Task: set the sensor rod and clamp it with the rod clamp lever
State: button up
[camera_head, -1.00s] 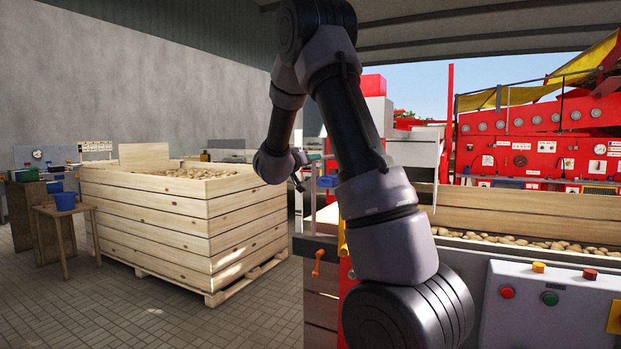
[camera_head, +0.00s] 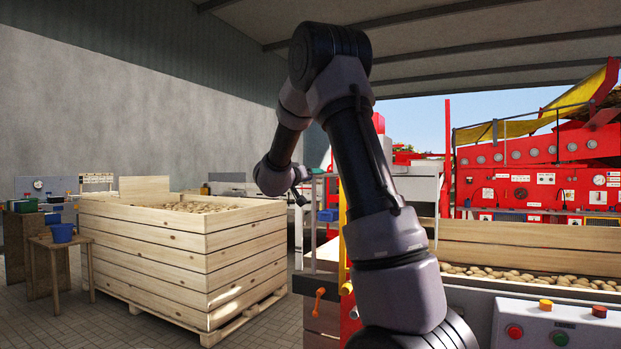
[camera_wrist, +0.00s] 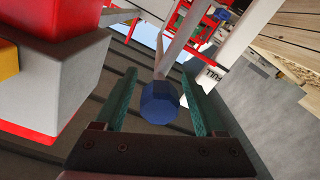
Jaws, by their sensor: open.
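My gripper (camera_wrist: 160,78) is open, with two green fingers in the wrist view. A blue faceted knob (camera_wrist: 160,103) on a grey rod (camera_wrist: 172,55) shows between the fingers. I see gaps on both sides of it and cannot tell its depth. I cannot tell for certain whether it is the sensor rod or the clamp lever. In the head view my gripper (camera_head: 302,198) is small, beside a thin upright grey rod (camera_head: 313,232) and a blue block (camera_head: 327,215). An orange lever (camera_head: 319,300) sits lower on the same stand. Fingertip details are too small there.
A large wooden crate (camera_head: 150,245) of potatoes stands at left, with a blue bucket (camera_head: 62,232) on a stool. A control box (camera_head: 560,335) with buttons is at lower right. A white plate marked "FULL" (camera_wrist: 225,65) is right of my fingers.

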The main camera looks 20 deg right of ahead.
jog(key=v, duration=1)
jog(key=shift+s+a, duration=0.3)
